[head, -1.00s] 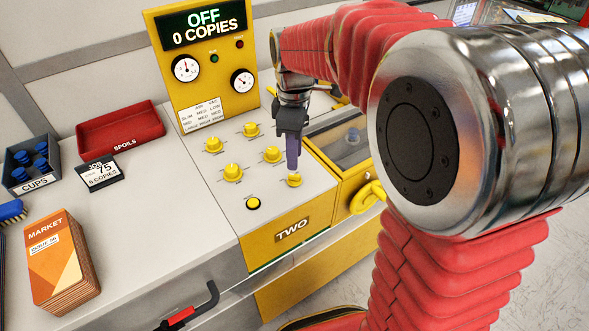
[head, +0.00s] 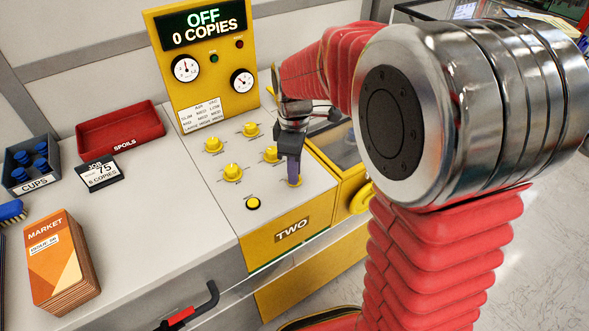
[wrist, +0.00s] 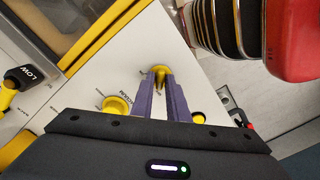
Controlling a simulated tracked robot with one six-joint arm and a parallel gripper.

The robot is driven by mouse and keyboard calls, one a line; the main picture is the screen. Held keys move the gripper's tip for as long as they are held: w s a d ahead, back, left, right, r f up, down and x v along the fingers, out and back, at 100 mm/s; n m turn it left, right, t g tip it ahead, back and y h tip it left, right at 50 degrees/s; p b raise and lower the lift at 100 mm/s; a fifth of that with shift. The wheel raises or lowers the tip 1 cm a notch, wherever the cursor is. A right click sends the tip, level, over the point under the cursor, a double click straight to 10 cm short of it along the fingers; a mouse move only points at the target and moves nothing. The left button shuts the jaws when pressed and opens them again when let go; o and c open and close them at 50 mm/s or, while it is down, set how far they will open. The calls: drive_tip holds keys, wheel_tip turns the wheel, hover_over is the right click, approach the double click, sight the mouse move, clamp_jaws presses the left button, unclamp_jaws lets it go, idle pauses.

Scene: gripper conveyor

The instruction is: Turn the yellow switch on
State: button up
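The yellow machine's control panel (head: 285,205) holds several yellow knobs. The front-right yellow switch (wrist: 160,70) shows at the fingertips in the wrist view; in the head view my gripper mostly hides it. My gripper (head: 294,182) points down onto this switch. Its two purple fingers (wrist: 163,88) lie close on either side of the switch in the wrist view; whether they press on it is unclear. The display (head: 205,28) reads OFF and 0 COPIES.
Other knobs (head: 232,172) and a yellow button (head: 253,203) stand close by on the panel. A red SPOILS tray (head: 122,133), a CUPS box (head: 33,168) and a MARKET stack (head: 62,265) lie on the counter at left.

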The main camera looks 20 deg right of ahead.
clamp_jaws()
drive_tip(key=shift+m, duration=0.4)
drive_tip(key=m, duration=0.9)
drive_tip(key=shift+m, duration=0.4)
drive_tip(key=m, duration=0.3)
drive_tip(key=shift+m, duration=0.3)
drive_tip(key=shift+r+m, duration=0.1)
drive_tip(key=shift+m, duration=1.8)
